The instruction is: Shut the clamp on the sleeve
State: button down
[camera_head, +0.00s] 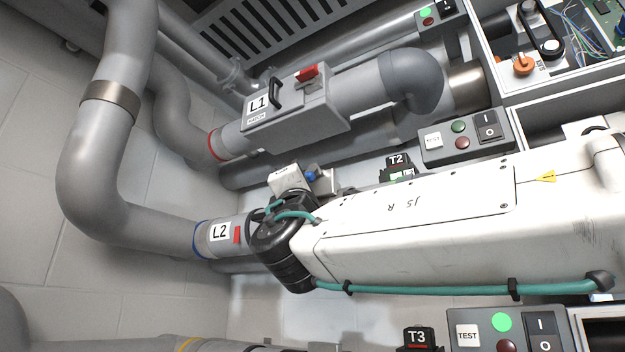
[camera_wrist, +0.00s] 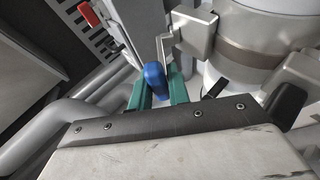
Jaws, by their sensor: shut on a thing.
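In the wrist view my gripper (camera_wrist: 158,90) has its two green fingers closed on a rounded blue handle (camera_wrist: 155,78), one on each side. The handle sits beside a metal bracket (camera_wrist: 192,38), which adjoins the brownish band (camera_wrist: 245,52) around a pale, thick tube (camera_wrist: 275,75). This looks like the clamp on its sleeve. Whether the clamp is open or shut I cannot tell. In the head view a small blue part (camera_head: 311,175) shows just beyond my wrist, above the L2 pipe (camera_head: 219,232). My arm hides much of that area, and the fingers are not clear there.
The L1 hatch box (camera_head: 300,110) with its red latch is up and left of my arm. Test button panels (camera_head: 465,137) stand above and below the arm at the right. Tags T2 (camera_head: 397,162) and T3 (camera_head: 418,338) are nearby. Large grey pipes (camera_head: 90,180) fill the left.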

jog(key=c, duration=1.3)
grip_release()
jog(key=shift+f, duration=0.1)
jog(key=v, duration=0.7)
jog(key=shift+s+f, duration=0.2)
jog(key=shift+f, duration=0.05)
